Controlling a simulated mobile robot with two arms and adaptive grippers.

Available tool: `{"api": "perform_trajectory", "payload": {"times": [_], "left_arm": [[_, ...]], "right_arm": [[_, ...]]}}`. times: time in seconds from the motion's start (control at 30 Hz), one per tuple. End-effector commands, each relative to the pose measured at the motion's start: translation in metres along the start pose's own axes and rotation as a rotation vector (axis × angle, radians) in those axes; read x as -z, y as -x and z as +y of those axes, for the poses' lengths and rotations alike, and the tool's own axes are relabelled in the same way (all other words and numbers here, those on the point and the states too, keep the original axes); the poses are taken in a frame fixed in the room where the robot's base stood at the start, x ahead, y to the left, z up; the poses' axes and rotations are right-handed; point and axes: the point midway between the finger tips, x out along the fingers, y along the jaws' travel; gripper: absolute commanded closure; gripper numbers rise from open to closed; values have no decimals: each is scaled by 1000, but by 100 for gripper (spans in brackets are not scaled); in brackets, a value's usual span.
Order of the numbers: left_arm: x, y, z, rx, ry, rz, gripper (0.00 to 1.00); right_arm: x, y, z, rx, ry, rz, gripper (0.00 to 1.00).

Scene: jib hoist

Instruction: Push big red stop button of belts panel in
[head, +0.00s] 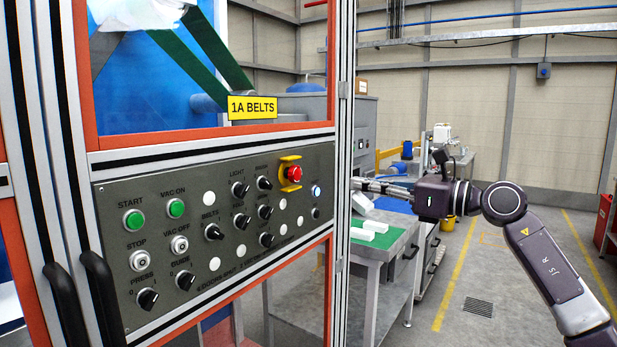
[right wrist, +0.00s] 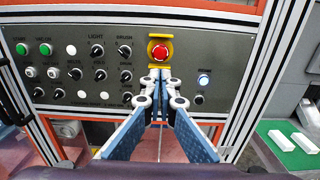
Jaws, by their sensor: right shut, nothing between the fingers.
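The belts panel (head: 130,190) is a dark grey plate under a yellow "1A BELTS" sign (head: 252,107). Its big red stop button (head: 294,173) sits in a yellow surround near the panel's upper right. The button also shows in the right wrist view (right wrist: 154,50), at upper middle. My right gripper (head: 357,184) is right of the panel in the head view, its fingers pointing left toward the frame post. In the right wrist view its shut, empty fingertips (right wrist: 159,73) show just below the red button. Whether they touch anything I cannot tell. My left gripper is out of view.
Green buttons (head: 176,208), several black knobs and a lit white button (head: 316,191) share the panel. An aluminium post (head: 341,120) stands at its right edge. Black handles (head: 100,300) stick out at lower left. A green-topped table (head: 385,243) stands behind.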

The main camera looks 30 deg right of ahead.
Motion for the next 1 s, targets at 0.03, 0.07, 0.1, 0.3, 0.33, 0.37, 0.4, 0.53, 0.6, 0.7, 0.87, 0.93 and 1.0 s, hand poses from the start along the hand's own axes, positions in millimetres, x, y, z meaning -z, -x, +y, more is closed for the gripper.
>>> {"api": "perform_trajectory", "payload": {"times": [0.03,0.07,0.1,0.3,0.33,0.37,0.4,0.53,0.6,0.7,0.87,0.93,1.0], "left_arm": [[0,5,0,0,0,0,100],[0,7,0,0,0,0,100],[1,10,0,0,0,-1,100],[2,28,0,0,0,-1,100],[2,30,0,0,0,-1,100],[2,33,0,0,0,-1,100],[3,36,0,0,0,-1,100],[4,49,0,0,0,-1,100],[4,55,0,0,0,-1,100],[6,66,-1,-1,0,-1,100],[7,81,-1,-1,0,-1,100],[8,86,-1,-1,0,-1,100],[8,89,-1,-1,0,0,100]], "right_arm": [[-3,-4,0,-1,0,1,100],[-3,-6,0,-1,-1,1,100],[-4,-10,0,-1,-1,0,100],[-6,-33,0,0,-2,-3,100],[-6,-36,0,0,-3,-2,100],[-6,-40,0,0,-2,-2,100],[-6,-45,0,0,-2,-3,100],[-7,-61,-1,0,-4,-5,100],[-7,-71,0,-1,-2,-3,100],[-7,-87,0,-1,-5,-5,100],[-7,-111,0,-1,-5,-4,100],[-6,-120,1,-2,-4,-4,100],[-4,-126,0,0,-4,-3,100]]}}
